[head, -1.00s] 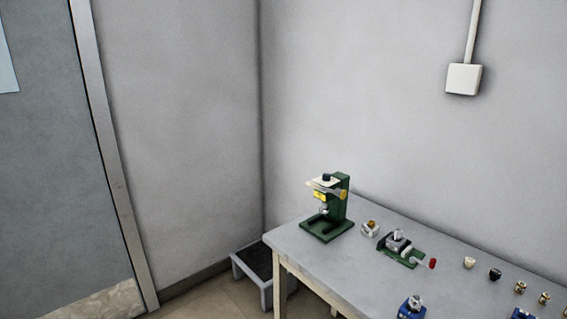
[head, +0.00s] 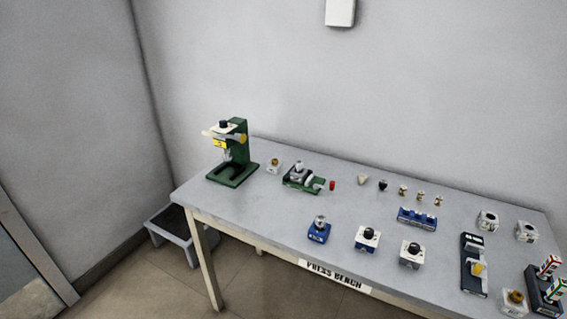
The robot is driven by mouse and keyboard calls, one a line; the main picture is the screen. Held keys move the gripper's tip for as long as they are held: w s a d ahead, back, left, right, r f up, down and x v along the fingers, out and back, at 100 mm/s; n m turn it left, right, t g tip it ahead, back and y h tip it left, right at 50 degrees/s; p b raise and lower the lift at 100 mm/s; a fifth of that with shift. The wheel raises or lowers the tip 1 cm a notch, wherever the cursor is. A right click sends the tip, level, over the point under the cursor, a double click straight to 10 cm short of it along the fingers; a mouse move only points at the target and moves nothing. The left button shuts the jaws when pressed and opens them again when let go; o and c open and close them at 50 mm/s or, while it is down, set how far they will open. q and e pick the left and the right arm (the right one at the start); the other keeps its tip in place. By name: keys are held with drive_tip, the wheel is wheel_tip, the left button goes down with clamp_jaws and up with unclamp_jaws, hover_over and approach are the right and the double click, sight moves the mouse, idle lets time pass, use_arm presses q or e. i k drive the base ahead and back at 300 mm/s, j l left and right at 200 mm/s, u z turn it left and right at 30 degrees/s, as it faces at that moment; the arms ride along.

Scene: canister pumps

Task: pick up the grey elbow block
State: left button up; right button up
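Neither of my grippers is in view. I cannot tell for sure which piece is the grey elbow block; the parts are small here. A small grey piece (head: 320,220) sits on a blue base near the bench's front edge. Another grey piece (head: 298,168) sits in a green vise-like fixture (head: 304,182) towards the back left. Pale grey blocks with round openings stand at the right, one at the back (head: 487,221) and one beside it (head: 526,232). A pale block with a brass top (head: 274,167) stands near the green press (head: 232,168).
The grey press bench (head: 270,212) runs from the middle to the right. Two white blocks with black knobs (head: 367,238) stand near its front. A blue rack (head: 417,217), a dark tray (head: 474,274) and a dark holder (head: 545,292) stand further right.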

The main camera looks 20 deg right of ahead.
sight(300, 177)
drive_tip(key=i+j+z, duration=0.15)
drive_tip(key=z, duration=0.2)
drive_tip(key=i+j+z, duration=0.1)
drive_tip(key=z, duration=0.3)
drive_tip(key=j+z, duration=0.35)
drive_tip(key=i+j+z, duration=0.15)
drive_tip(key=j, duration=0.2)
drive_tip(key=i+j+z, duration=0.2)
drive_tip(key=j, duration=0.2)
drive_tip(key=j+z, duration=0.1)
drive_tip(key=j, duration=0.75)
